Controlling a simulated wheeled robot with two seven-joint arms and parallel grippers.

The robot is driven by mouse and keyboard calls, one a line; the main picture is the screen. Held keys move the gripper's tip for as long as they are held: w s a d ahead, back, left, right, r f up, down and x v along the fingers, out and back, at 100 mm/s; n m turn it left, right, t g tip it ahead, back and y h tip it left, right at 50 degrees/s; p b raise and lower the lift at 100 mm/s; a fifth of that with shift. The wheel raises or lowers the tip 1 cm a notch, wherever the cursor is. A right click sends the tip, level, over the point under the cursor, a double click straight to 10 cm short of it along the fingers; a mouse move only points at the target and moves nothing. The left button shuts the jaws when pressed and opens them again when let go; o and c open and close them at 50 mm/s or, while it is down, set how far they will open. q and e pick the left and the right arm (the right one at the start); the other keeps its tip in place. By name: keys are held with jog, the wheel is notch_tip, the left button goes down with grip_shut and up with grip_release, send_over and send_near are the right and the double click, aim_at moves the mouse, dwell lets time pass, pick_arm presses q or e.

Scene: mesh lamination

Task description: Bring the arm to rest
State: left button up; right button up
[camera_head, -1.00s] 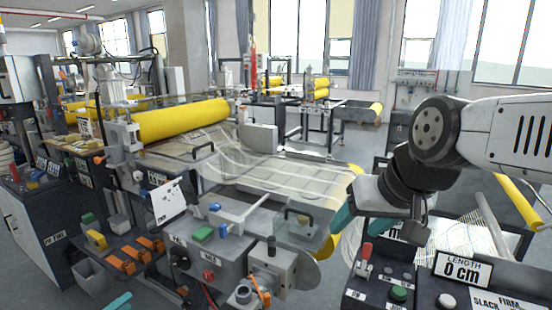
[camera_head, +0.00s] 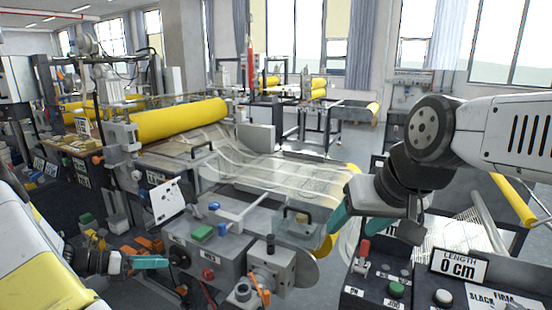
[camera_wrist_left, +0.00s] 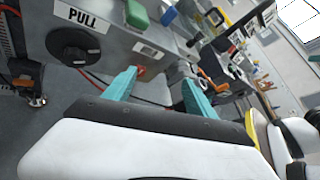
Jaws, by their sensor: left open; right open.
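My left gripper (camera_head: 150,262) is in the lower left of the head view, beside the front of the grey control box (camera_head: 222,250). In the left wrist view its two teal fingers (camera_wrist_left: 158,92) stand apart with nothing between them. A black knob under a PULL label (camera_wrist_left: 75,45) is up and left of the fingers there. My right gripper (camera_head: 352,218) hangs at the right of the head view, near the edge of the mesh sheet (camera_head: 290,182). Its teal fingers are partly hidden by its own body, and I see nothing held.
A yellow roller (camera_head: 180,120) spans the laminating machine. A console with a LENGTH 0 cm display (camera_head: 460,266) and a red-topped lever (camera_head: 363,254) stands at the lower right. Orange clips (camera_head: 150,245) lie near my left gripper. Open floor shows behind the machine.

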pick_arm(q)
jog(key=s+d+r+m+g+y, duration=0.3)
jog(key=d+r+m, duration=0.5)
jog(key=r, duration=0.1)
jog(key=s+d+r+m+g+y, duration=0.3)
jog(key=d+r+m, duration=0.5)
jog(key=r, duration=0.1)
jog(key=s+d+r+m+t+y, duration=0.3)
jog(key=s+d+r+m+t, duration=0.2)
jog(key=s+r+m, duration=0.5)
jog(key=s+d+m, duration=0.1)
jog(key=s+m, duration=0.3)
jog(key=shift+m+y, duration=0.3)
jog(key=shift+y, duration=0.1)
jog(key=shift+w+d, duration=0.1)
